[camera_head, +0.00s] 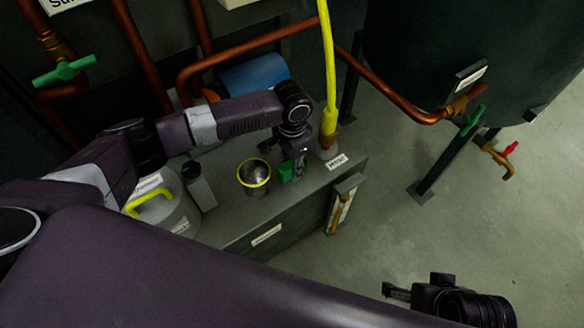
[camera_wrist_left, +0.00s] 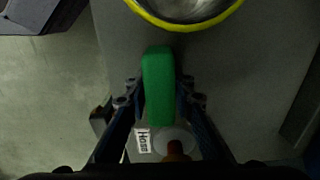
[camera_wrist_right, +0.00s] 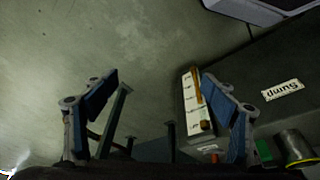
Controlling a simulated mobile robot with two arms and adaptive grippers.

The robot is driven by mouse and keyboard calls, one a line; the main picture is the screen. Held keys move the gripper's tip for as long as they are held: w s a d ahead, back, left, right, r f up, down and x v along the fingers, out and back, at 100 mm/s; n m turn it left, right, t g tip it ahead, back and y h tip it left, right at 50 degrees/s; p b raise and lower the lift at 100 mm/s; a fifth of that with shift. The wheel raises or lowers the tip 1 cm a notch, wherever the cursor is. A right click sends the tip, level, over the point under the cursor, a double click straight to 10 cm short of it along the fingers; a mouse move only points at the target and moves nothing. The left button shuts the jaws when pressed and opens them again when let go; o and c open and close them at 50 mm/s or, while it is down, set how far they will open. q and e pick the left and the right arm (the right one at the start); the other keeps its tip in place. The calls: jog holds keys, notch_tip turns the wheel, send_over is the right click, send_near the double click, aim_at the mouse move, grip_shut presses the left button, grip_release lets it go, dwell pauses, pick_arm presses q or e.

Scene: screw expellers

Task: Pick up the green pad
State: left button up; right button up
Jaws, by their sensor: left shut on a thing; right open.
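The green pad (camera_wrist_left: 158,88) is a small upright-looking green block between the fingers of my left gripper (camera_wrist_left: 159,98). The fingers are shut on it from both sides. In the head view the pad (camera_head: 286,172) shows below the left gripper (camera_head: 292,168), close to the top of the grey box and just right of a metal cup with a yellow rim (camera_head: 254,176). I cannot tell if it touches the surface. In the right wrist view the pad (camera_wrist_right: 264,150) shows at the right edge. My right gripper (camera_wrist_right: 158,100) is open and empty, over the floor away from the box.
The grey box (camera_head: 240,222) has a yellow hose (camera_head: 328,70) rising from its right end. A lidded container with a yellow handle (camera_head: 160,205) stands left. A panel with an orange gauge (camera_head: 342,205) is on the box's right end. Copper pipes and a dark tank (camera_head: 470,50) stand behind.

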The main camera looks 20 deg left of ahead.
pick_arm(q)
notch_tip(320, 180, up, 6)
jog(key=shift+r+p, duration=0.25)
jog(key=shift+p, duration=0.75)
notch_tip(320, 180, up, 13)
jog(key=p, duration=0.3)
pick_arm(e)
notch_tip(320, 180, down, 12)
jog(key=shift+w+a+f+g, duration=0.2)
jog(key=shift+w+f+g, duration=0.05)
jog(key=shift+w+g, duration=0.15)
